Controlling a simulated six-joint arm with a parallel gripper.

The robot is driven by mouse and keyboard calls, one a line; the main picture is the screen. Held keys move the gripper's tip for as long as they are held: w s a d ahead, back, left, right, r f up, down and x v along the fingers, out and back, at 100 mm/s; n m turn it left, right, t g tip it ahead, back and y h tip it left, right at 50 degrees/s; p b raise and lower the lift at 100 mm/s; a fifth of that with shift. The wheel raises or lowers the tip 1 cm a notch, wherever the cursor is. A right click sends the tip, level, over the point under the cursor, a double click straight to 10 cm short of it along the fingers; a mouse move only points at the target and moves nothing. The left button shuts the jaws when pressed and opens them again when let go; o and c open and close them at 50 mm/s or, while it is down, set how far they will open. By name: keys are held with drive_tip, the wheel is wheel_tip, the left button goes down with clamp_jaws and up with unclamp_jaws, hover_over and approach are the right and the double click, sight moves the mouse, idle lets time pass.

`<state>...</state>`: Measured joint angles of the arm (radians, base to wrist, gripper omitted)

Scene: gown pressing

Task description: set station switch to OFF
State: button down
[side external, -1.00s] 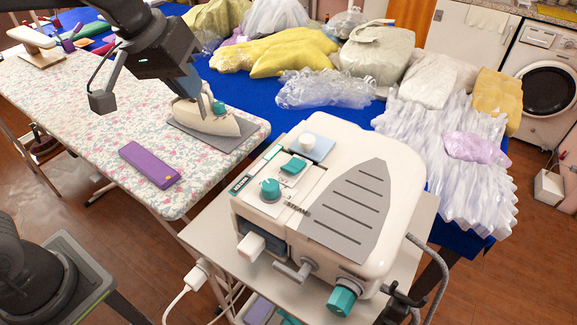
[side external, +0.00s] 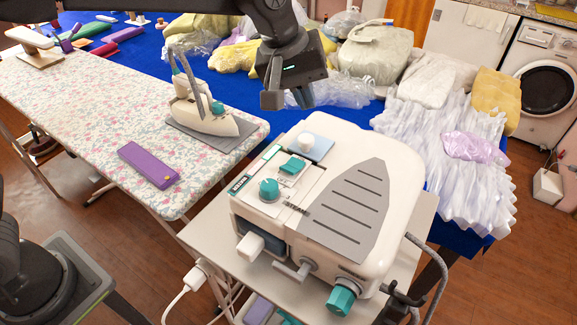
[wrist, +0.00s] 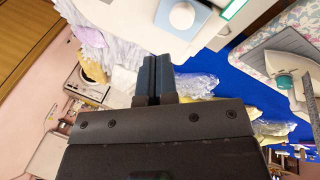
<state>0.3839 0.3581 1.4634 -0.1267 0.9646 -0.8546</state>
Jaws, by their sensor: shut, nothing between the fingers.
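The white steam station (side external: 345,145) stands on a small cart. Its top carries a teal rocker-like switch (side external: 292,166), a round teal knob (side external: 269,189) and a white round knob (side external: 309,140) on a pale blue plate (side external: 322,152). I cannot read which control is the station switch or its setting. My gripper (side external: 300,98) is shut and empty, in the air above and behind the station's far end. In the wrist view its fingers (wrist: 154,62) are together, and the white knob (wrist: 182,15) and pale blue plate (wrist: 200,22) show past them.
An iron (side external: 207,118) rests on a grey pad on the floral ironing board (side external: 90,120), beside a purple box (side external: 150,165). Bagged garments (side external: 375,55) and a white ruffled gown (side external: 450,150) lie on the blue table behind. A grey hose (side external: 440,265) hangs at the cart's right.

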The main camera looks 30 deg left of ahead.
sight(300, 161)
drive_tip(key=shift+s+f, duration=0.7)
drive_tip(key=shift+f, duration=0.6)
drive_tip(key=shift+s+f, duration=0.65)
drive_tip(key=shift+f, duration=0.7)
drive_tip(key=shift+s+f, duration=0.7)
drive_tip(key=shift+f, duration=0.6)
drive_tip(key=shift+f, duration=0.1)
drive_tip(key=shift+s+f, duration=0.2)
drive_tip(key=shift+f, duration=0.05)
drive_tip(key=shift+s+f, duration=0.15)
drive_tip(key=shift+f, duration=0.25)
drive_tip(key=shift+w+r, duration=0.35)
drive_tip(key=shift+r, duration=0.45)
